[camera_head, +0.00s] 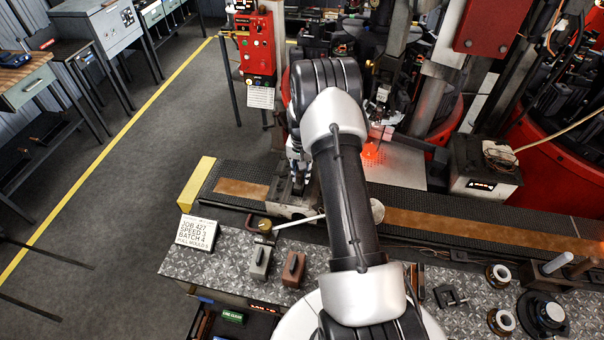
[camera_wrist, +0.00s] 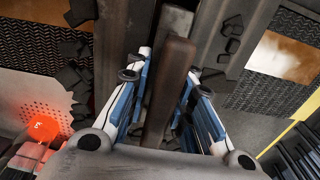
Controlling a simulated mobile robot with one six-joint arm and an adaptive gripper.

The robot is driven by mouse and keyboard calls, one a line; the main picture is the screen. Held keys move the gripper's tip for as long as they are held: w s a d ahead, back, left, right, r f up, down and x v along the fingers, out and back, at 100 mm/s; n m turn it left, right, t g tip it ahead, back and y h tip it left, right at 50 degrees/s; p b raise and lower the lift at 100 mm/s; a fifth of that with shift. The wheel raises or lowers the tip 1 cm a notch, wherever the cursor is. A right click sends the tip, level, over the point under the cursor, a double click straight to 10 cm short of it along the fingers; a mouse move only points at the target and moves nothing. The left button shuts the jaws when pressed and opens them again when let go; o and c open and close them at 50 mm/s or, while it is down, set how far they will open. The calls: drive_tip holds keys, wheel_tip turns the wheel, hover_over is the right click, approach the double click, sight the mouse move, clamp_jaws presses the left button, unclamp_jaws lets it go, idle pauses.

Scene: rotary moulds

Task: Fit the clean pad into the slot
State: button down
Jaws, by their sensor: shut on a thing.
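My gripper (camera_head: 297,178) points down over a grey metal fixture (camera_head: 284,207) on the track, partly hidden by my arm. In the wrist view my gripper (camera_wrist: 167,88) has its blue-and-white fingers shut on a dark brown bar-like pad (camera_wrist: 170,70). I cannot tell whether this pad is clean. Its far end lies between grey metal walls (camera_wrist: 232,40); how deep it sits in the slot is not clear. A grey block (camera_head: 260,262) and a reddish-brown block (camera_head: 293,268) stand on the diamond-plate bench.
A glowing orange piece (camera_head: 371,152) sits on a perforated plate (camera_head: 400,172) behind the track. Dark lumps (camera_wrist: 70,78) lie beside the fixture. A rod with a brass-coloured end (camera_head: 265,227) lies before it. A white job card (camera_head: 196,230) stands at the bench's left.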

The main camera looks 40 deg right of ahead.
drive_tip(key=shift+s+a+f+b, duration=0.2)
drive_tip(key=shift+s+f, duration=0.1)
drive_tip(key=shift+f, duration=0.3)
drive_tip(key=shift+s+a+f+b, duration=0.1)
drive_tip(key=shift+s+f+b, duration=0.15)
drive_tip(key=shift+f, duration=0.35)
drive_tip(key=c, duration=1.7)
unclamp_jaws()
drive_tip(key=o, duration=0.4)
drive_tip(key=shift+w+d+f, duration=0.25)
drive_tip(key=shift+w+f, duration=0.05)
drive_tip(key=shift+w, duration=0.2)
drive_tip(key=shift+s+g, duration=0.1)
drive_tip(key=shift+g, duration=0.2)
drive_tip(key=shift+r, duration=0.15)
wheel_tip(320, 180, up, 8)
drive_tip(key=shift+d+r, duration=0.1)
drive_tip(key=shift+r, duration=0.1)
